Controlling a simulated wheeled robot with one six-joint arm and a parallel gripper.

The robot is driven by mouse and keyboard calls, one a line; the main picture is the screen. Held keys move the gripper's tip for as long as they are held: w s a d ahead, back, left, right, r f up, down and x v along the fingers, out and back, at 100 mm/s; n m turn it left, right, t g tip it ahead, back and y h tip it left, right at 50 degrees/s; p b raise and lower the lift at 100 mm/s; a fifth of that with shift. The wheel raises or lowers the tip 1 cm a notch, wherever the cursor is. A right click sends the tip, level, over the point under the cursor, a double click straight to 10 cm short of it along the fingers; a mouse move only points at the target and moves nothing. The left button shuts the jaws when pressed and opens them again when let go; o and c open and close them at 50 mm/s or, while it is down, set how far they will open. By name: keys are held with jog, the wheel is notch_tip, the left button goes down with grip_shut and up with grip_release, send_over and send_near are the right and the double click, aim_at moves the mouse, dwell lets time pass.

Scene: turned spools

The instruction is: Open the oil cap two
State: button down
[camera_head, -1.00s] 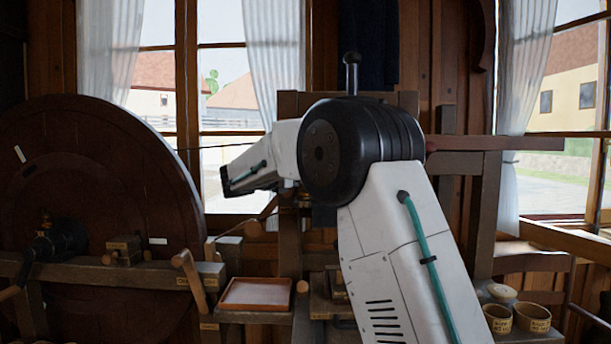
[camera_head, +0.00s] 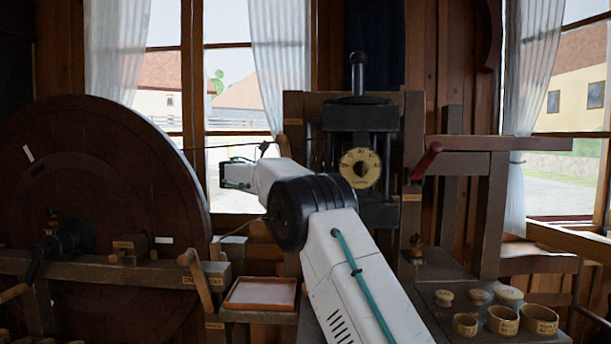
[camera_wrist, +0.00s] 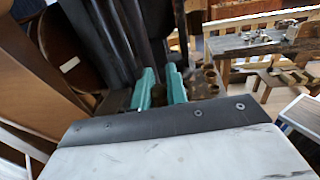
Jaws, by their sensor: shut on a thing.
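My gripper (camera_head: 238,174) is at the end of my white arm, in front of the window and just right of the big wheel in the head view. In the wrist view its two teal fingers (camera_wrist: 160,88) are close together; what is between them is too dark to make out. A small brass fitting (camera_head: 416,246), possibly an oil cap, stands on the right-hand bench, well away from my gripper. Another brass piece (camera_head: 51,222) sits on the wheel's bearing at left. I cannot tell which is oil cap two.
A large dark wheel (camera_head: 90,130) fills the left. A machine with a round yellow dial (camera_head: 360,168) and a red-handled lever (camera_head: 427,160) stands behind my arm. A shallow tray (camera_head: 231,305) is at centre left. Labelled cups (camera_head: 540,321) and small lidded pots (camera_head: 444,298) stand at lower right.

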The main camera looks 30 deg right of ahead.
jog(key=shift+d, duration=0.15)
jog(key=c, duration=1.4)
grip_release()
jog(key=shift+s+d+r, duration=0.1)
jog(key=shift+d, duration=0.05)
jog(key=shift+a, duration=0.2)
jog(key=shift+a, duration=0.1)
